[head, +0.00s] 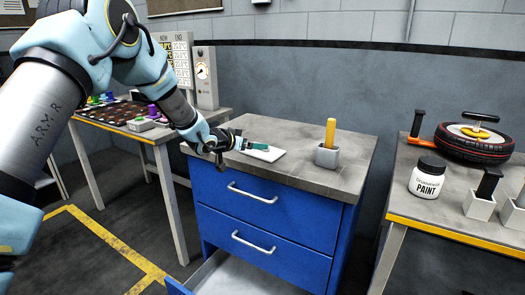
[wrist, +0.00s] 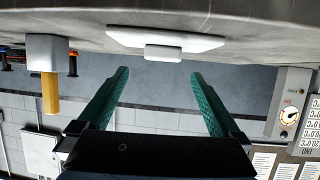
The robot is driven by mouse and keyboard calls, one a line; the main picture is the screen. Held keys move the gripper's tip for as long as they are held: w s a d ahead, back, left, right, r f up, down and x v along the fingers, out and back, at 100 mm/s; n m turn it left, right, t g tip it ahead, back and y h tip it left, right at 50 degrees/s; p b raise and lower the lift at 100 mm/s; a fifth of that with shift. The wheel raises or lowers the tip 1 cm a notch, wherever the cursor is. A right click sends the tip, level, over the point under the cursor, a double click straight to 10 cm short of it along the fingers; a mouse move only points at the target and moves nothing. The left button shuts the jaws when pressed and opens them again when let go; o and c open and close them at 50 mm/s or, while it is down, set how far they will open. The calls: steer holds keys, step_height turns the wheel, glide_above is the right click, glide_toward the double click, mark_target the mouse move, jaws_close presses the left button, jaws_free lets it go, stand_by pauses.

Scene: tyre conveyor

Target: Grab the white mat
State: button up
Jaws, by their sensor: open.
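The white mat (head: 268,154) lies flat on the grey top of the blue drawer cabinet, left of its middle. In the wrist view, which is upside down, the mat (wrist: 135,37) is a thin pale slab with a small white block (wrist: 163,53) at its near edge. My gripper (head: 256,145) has green fingers and reaches in from the left, low over the cabinet top, at the mat in the head view. In the wrist view my gripper (wrist: 160,74) is open and empty, its fingers spread to either side of the white block. Neither finger visibly touches the mat.
A grey holder (head: 327,157) with an upright yellow handle (head: 330,132) stands right of the mat. The cabinet's bottom drawer (head: 230,275) is open. The right table holds a tyre (head: 474,142) and a paint jar (head: 427,177). A gauge panel (head: 203,75) stands at the left.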

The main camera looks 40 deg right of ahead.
mark_target(259, 152)
steer(key=shift+p+x, duration=1.15)
steer(key=shift+x, duration=1.35)
steer(key=shift+w+a+f, duration=0.1)
steer(key=c, duration=1.3)
